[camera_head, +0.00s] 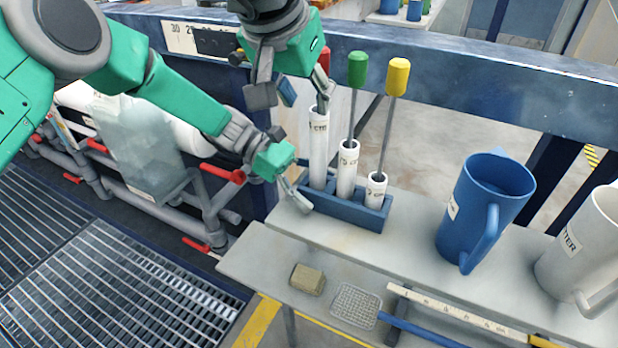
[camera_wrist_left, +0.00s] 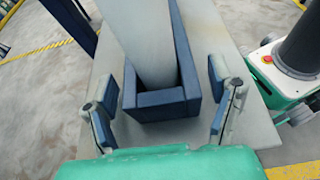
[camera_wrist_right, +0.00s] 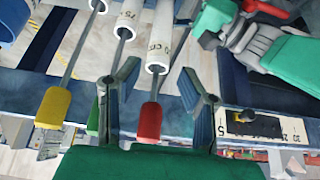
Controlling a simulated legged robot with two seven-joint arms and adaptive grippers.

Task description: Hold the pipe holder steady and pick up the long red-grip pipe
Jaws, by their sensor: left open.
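The blue pipe holder (camera_head: 345,208) stands on the grey shelf with three white tubes upright in it. The tallest tube (camera_head: 318,155) is at its left end and holds the red-grip pipe, whose red grip (camera_head: 326,62) is partly hidden behind my right gripper. My left gripper (camera_head: 290,170) is open at the holder's left end; in the left wrist view its fingers stand either side of the holder (camera_wrist_left: 162,105), with gaps. My right gripper (camera_head: 291,92) is open above the tallest tube. In the right wrist view the red grip (camera_wrist_right: 149,122) lies between its spread fingers.
The green-grip (camera_head: 357,70) and yellow-grip (camera_head: 397,77) rods stand close by on the right. A blue mug (camera_head: 480,205) and white mug (camera_head: 585,250) stand further right. A blue rail (camera_head: 470,75) runs behind. A sponge (camera_head: 307,279) lies on a lower shelf.

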